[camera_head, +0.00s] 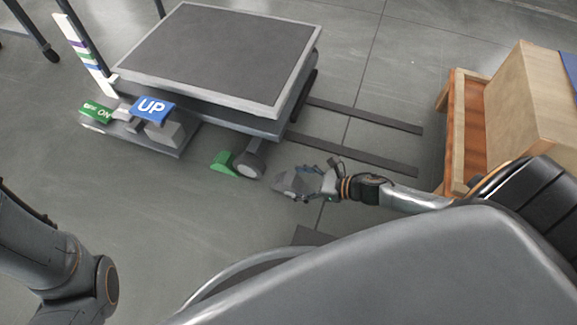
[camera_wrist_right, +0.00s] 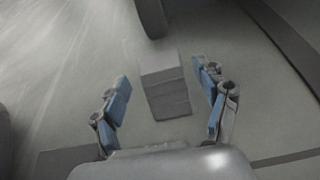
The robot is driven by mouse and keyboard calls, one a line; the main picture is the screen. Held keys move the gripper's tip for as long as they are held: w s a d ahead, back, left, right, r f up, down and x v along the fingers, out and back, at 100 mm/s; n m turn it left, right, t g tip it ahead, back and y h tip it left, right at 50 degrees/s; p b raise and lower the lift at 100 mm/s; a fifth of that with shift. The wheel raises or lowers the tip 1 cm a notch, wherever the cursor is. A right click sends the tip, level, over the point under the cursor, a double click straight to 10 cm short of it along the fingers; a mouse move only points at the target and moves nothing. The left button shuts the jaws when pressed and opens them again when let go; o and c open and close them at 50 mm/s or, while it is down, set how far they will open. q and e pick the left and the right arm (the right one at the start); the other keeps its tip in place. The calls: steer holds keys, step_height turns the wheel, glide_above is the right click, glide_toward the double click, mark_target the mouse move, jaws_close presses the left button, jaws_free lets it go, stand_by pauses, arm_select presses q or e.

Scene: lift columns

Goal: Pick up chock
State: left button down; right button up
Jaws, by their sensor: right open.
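A grey block-shaped chock (camera_head: 288,183) lies on the floor to the right of the cart's wheel (camera_head: 248,165). It also shows in the right wrist view as a grey block (camera_wrist_right: 165,88). My right gripper (camera_head: 308,183) is low over the floor at the block's right side. In the right wrist view its blue-padded fingers (camera_wrist_right: 162,82) stand apart, one on each side of the block, with gaps between. A green wedge chock (camera_head: 222,163) sits on the left side of the same wheel. My left arm shows at the lower left, but its gripper is outside the view.
A lift cart with a dark platform (camera_head: 215,55) stands behind the chocks. A green ON sign (camera_head: 97,112) and a blue UP sign (camera_head: 152,108) are at its left. Dark floor strips (camera_head: 365,115) run right toward a wooden crate (camera_head: 458,140).

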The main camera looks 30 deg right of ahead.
mark_target(280, 178)
steer(key=shift+w+a+f, duration=0.25)
steer(key=shift+w+a, duration=0.1)
steer(key=shift+w, duration=0.1)
steer(key=b+x, duration=0.4)
steer(key=shift+w, duration=0.15)
steer(key=shift+w+a, duration=0.3)
steer(key=c, duration=1.3)
steer(key=shift+c, duration=1.1)
steer(key=shift+r, duration=0.15)
